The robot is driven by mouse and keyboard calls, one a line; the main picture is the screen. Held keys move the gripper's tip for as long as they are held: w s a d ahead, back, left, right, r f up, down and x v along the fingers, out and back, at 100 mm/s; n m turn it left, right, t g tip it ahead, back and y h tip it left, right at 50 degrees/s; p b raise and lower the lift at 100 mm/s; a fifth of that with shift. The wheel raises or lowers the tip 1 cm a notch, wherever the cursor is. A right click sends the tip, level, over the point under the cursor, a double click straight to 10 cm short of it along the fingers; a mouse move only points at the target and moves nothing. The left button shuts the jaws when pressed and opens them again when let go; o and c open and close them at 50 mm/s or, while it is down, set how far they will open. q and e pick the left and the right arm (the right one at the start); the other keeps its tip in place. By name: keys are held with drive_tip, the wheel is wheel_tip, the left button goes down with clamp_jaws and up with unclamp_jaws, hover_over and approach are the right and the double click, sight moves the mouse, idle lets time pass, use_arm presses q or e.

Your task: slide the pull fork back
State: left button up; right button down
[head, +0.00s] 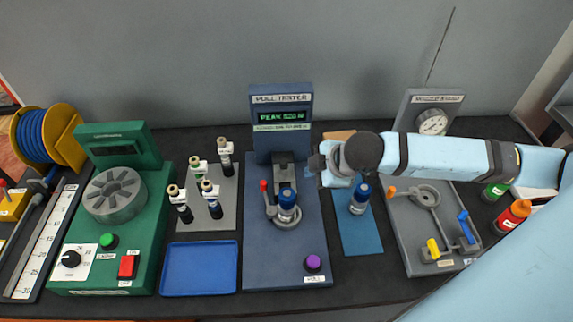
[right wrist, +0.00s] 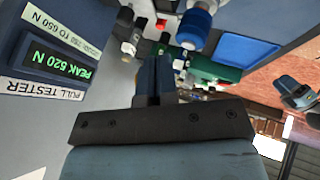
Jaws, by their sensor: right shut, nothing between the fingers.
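The blue pull tester (head: 262,240) stands in the middle of the bench; its screen (right wrist: 60,64) reads PEAK 520 N in the right wrist view. A dark grey part, apparently the pull fork (head: 284,167), sits below the screen, behind a blue-topped dispenser (head: 288,205) standing in the tester's round holder. This blue top (right wrist: 195,25) also shows in the right wrist view. A red-knobbed lever (head: 264,187) is at the holder's left. My right gripper (head: 316,166) is shut and empty, just right of the fork. My left gripper is not in view.
Another blue-topped dispenser (head: 360,198) stands on a blue mat (head: 361,235) to the right. Several dispensers stand on a grey plate (head: 224,217) to the left, behind an empty blue tray (head: 200,270). A purple button (head: 313,262) is at the tester's front.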

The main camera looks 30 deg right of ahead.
drive_tip(key=p, duration=0.1)
approach(281, 174)
drive_tip(key=f, duration=0.1)
drive_tip(key=a+f, duration=0.1)
drive_tip(key=s+a+f, duration=0.1)
drive_tip(key=f, duration=0.1)
drive_tip(key=shift+a, duration=0.25)
drive_tip(key=w, duration=0.1)
drive_tip(key=w+d+p, duration=0.1)
drive_tip(key=shift+w+r, duration=0.1)
drive_tip(key=shift+w, duration=0.2)
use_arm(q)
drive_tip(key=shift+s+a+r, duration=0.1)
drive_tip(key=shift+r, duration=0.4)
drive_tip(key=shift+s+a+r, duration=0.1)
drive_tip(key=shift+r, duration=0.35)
use_arm(e)
drive_tip(key=shift+w+d, duration=0.1)
drive_tip(key=shift+w, duration=0.55)
